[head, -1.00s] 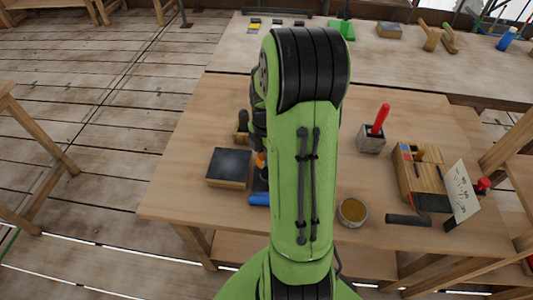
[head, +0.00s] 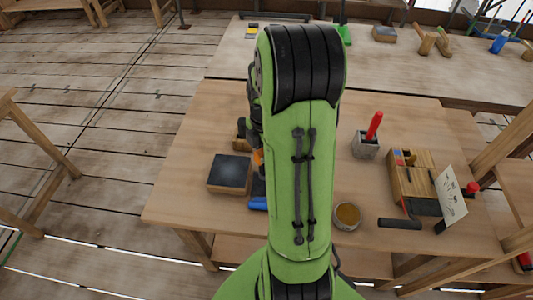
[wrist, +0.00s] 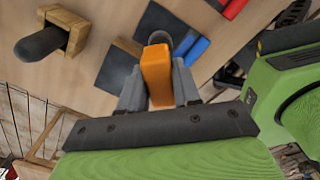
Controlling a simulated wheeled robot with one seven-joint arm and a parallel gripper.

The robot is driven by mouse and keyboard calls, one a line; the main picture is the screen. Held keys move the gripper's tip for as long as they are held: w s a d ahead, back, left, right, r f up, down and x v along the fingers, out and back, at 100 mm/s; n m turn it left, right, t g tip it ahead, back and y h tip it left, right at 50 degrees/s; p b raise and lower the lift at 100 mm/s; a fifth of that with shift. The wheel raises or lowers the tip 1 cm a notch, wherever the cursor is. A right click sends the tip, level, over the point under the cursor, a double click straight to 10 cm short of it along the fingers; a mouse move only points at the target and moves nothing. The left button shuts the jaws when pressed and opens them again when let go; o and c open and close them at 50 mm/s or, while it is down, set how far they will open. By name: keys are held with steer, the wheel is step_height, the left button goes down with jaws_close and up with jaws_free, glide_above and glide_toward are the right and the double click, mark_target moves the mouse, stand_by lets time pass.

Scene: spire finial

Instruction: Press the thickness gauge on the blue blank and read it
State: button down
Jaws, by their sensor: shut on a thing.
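My gripper (wrist: 158,88) is shut on an orange block-shaped tool, which I take to be the thickness gauge (wrist: 156,68). A round dark end shows just beyond it. In the head view my arm hides most of the gripper; only a bit of the orange gauge (head: 258,160) shows at its left edge. The blue blank (wrist: 192,52) lies beyond the gauge's tip, slightly right. It also shows in the head view (head: 258,203), partly behind my arm. Whether the gauge touches the blank, and any reading, cannot be seen.
A dark-topped wooden block (head: 229,173) stands left of the blue blank. A red bar (wrist: 233,8) lies farther right in the wrist view. A dark handle in a wooden holder (wrist: 60,35), a tin (head: 347,215) and a red-handled tool (head: 374,126) stand nearby.

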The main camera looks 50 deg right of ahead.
steer(key=shift+f, duration=0.15)
stand_by(0.5)
steer(key=shift+f+b, duration=2)
steer(key=shift+f, duration=0.2)
steer(key=c, duration=0.7)
jaws_free()
step_height(320, 180, up, 16)
steer(key=p, duration=0.4)
steer(key=shift+f, duration=0.1)
